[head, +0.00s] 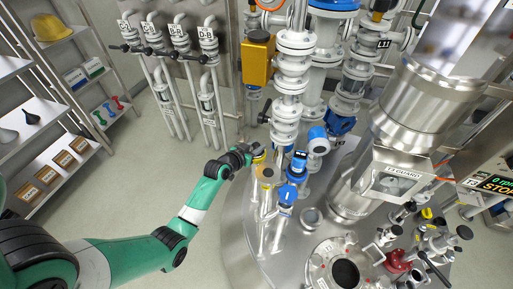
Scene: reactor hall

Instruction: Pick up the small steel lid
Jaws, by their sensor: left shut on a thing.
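My right gripper is not in view.
Blue-capped fittings (287,194) stand just right of the gripper. A flanged white pipe column (287,110) and a yellow box (258,60) rise behind it. A round hatch (323,259) is at the front. Shelves (55,105) stand at left; the floor between is clear.

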